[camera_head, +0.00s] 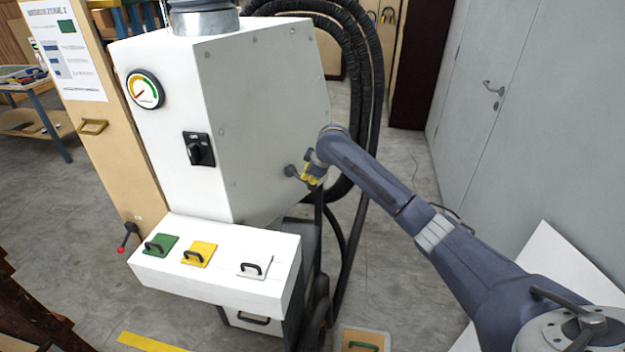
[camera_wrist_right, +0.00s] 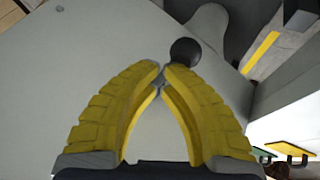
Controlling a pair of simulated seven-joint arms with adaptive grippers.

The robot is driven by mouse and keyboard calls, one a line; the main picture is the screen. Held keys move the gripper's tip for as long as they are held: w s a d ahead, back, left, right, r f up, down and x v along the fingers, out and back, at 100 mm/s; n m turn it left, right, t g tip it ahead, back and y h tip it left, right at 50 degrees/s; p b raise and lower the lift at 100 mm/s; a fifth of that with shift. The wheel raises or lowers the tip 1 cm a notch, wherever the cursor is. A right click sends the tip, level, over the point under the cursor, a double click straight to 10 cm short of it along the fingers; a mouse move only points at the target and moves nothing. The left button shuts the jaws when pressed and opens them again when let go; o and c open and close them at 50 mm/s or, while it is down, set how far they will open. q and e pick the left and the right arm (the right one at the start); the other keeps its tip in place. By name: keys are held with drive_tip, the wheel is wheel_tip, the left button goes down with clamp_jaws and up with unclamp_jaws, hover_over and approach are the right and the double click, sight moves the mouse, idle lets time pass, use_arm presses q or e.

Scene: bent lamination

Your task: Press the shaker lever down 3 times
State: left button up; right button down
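A white machine cabinet (camera_head: 262,110) stands left of centre in the head view. A lever with a dark ball knob (camera_head: 290,171) sticks out from its right side; the knob also shows in the right wrist view (camera_wrist_right: 185,50). My right gripper (camera_head: 306,174) has yellow fingers and is at the lever, close to the cabinet's side. In the right wrist view its fingertips (camera_wrist_right: 161,69) come together with almost no gap, and the knob is just beyond the right-hand fingertip. The fingers seem empty; whether they touch the lever is unclear. My left gripper is out of view.
A white front box (camera_head: 215,285) carries green (camera_head: 160,244), yellow (camera_head: 199,254) and white (camera_head: 255,267) plates with handles. A small red-knobbed lever (camera_head: 123,248) is at its left. Black hoses (camera_head: 372,90) hang behind the cabinet. Grey doors (camera_head: 505,70) stand at right.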

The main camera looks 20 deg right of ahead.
drive_tip(key=shift+f, duration=1.05)
idle(1.0)
idle(0.5)
drive_tip(key=shift+r, duration=2.5)
drive_tip(key=shift+r, duration=0.1)
wheel_tip(320, 180, up, 5)
drive_tip(key=shift+f, duration=0.1)
idle(1.3)
